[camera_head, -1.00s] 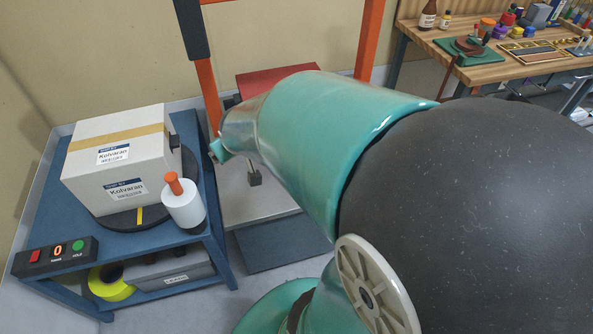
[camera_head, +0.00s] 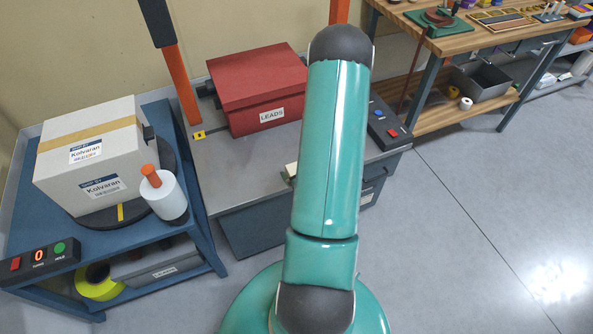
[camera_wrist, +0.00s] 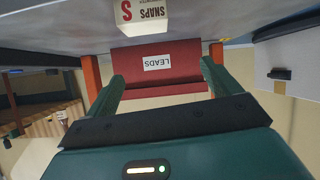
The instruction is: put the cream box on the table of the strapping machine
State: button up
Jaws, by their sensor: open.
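A cream box (camera_wrist: 148,8) with a "SNAPS" label shows at the top edge of the wrist view, which is upside down; part of it is cut off. In the head view a small cream corner (camera_head: 291,170) shows beside my arm, over the front part of the grey table (camera_head: 225,165). This table belongs to the strapping machine, which has an orange arch (camera_head: 180,85). My gripper (camera_wrist: 163,72) is open, with nothing between its fingers, and the cream box is apart from them. My arm hides the gripper in the head view.
A red box (camera_head: 255,85) labelled "LEADS" stands at the back of the grey table. A control panel (camera_head: 388,125) is at its right. A blue stand (camera_head: 195,215) at left holds a large pale carton (camera_head: 95,160). A wooden bench (camera_head: 430,40) is at back right; the right floor is clear.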

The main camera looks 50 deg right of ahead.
jog(key=m+t+h, duration=0.1)
jog(key=m, duration=0.1)
send_near(295, 164)
jog(key=x, duration=0.5)
jog(key=f+x, duration=0.1)
jog(key=x, duration=0.4)
jog(key=shift+f, duration=0.1)
jog(key=c, duration=1.2)
jog(key=shift+r, duration=0.4)
